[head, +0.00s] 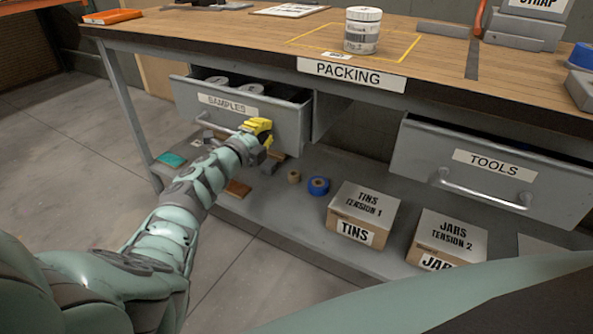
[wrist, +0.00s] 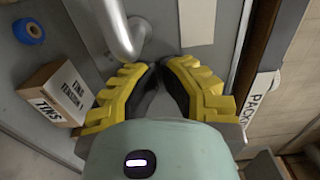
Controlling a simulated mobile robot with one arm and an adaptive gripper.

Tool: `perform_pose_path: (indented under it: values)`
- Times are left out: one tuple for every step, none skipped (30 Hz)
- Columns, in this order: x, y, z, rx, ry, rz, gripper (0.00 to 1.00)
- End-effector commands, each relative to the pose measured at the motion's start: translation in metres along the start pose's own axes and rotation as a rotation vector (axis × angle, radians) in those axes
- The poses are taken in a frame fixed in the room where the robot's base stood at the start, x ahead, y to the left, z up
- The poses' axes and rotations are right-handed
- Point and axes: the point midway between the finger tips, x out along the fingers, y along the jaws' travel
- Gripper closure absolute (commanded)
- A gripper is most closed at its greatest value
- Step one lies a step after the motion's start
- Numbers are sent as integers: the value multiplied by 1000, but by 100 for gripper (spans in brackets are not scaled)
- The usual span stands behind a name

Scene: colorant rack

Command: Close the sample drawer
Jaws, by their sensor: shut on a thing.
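The sample drawer (head: 283,116), labelled SAMPLES, is pulled out below the left part of the packing bench. Grey-lidded jars (head: 218,81) show inside it. Its bar handle (head: 217,127) runs across the front; its near end also shows in the wrist view (wrist: 119,28). My yellow-fingered gripper (head: 257,127) is at the right part of the drawer front, by the handle's right end. In the wrist view the fingertips (wrist: 159,71) are close together at the front, beside the handle. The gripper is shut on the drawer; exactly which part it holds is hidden.
The tools drawer (head: 437,150) on the right also stands out. On the lower shelf are a TINS box (head: 363,207), a JARS box (head: 452,235) and a blue tape roll (head: 318,186). A white jar (head: 361,38) stands on the bench top (head: 225,32). Floor at left is clear.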

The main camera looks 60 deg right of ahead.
Motion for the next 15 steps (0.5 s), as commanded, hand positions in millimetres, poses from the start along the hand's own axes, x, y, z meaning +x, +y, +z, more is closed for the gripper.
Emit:
perform_pose_path:
  values:
    - [10,1,-2,-2,3,-6,100]
    - [14,1,-2,-2,3,-5,100]
    - [20,3,-2,-2,2,-2,100]
    - [24,2,-2,-2,2,-3,100]
    - [28,1,-2,-1,2,-5,100]
    - [32,1,-1,0,2,-4,100]
    - [35,2,-1,0,2,-2,100]
    - [38,2,-1,-1,1,-2,100]
    - [42,1,-1,-1,2,-4,100]
    - [45,0,-1,-1,2,-5,100]
    - [48,0,-1,0,3,-4,100]
    - [50,1,-1,0,3,-3,100]
    - [52,1,-1,-1,3,-2,100]
    - [54,1,-1,-2,3,-3,100]
    - [57,0,-1,-1,2,-4,100]
